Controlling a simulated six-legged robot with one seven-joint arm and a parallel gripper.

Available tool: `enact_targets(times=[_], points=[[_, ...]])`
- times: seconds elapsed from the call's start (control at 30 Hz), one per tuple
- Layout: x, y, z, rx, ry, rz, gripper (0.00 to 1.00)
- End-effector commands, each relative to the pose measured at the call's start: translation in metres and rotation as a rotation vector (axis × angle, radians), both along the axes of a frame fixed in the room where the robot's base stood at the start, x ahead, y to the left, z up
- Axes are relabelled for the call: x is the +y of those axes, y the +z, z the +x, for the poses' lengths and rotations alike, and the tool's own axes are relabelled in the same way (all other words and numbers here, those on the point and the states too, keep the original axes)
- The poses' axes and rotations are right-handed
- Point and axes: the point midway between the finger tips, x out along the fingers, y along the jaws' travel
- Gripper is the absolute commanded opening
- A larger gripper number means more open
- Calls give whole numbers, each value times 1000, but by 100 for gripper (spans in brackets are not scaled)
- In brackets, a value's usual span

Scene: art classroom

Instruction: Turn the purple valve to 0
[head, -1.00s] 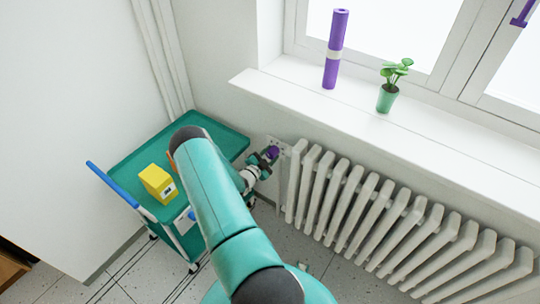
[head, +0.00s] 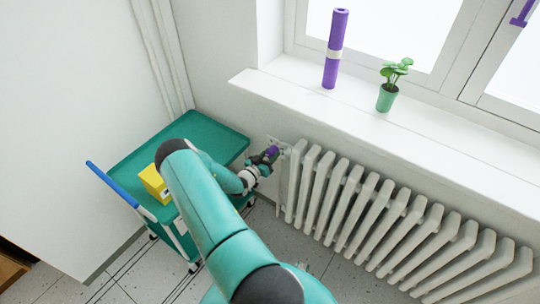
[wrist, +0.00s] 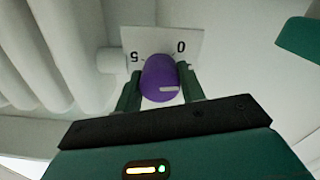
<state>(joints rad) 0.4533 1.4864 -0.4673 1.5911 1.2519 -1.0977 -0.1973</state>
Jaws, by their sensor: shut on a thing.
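The purple valve (wrist: 158,72) is a rounded knob in front of a white plate (wrist: 152,41) marked 0 at the right and 5 at the left in the wrist view. A short pale mark on the knob lies right of its middle, on the side towards the gripper. My gripper (wrist: 160,90) is shut on the valve, one finger on each side. In the head view the valve (head: 271,152) is by the wall at the radiator's left end, and my gripper (head: 264,160) reaches it from the lower left.
A white radiator (head: 400,218) stands right of the valve. A teal cart (head: 135,155) with a yellow box (head: 153,182) is at the left, close to my arm. The windowsill above holds a purple roll (head: 335,50) and a potted plant (head: 387,97).

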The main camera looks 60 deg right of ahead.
Motion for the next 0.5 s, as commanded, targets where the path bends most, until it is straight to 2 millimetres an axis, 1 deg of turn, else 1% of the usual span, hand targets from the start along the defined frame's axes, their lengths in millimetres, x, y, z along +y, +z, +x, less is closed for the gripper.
enact_targets(times=[0.5], points=[[2,-2,0,473,3,78,16]])
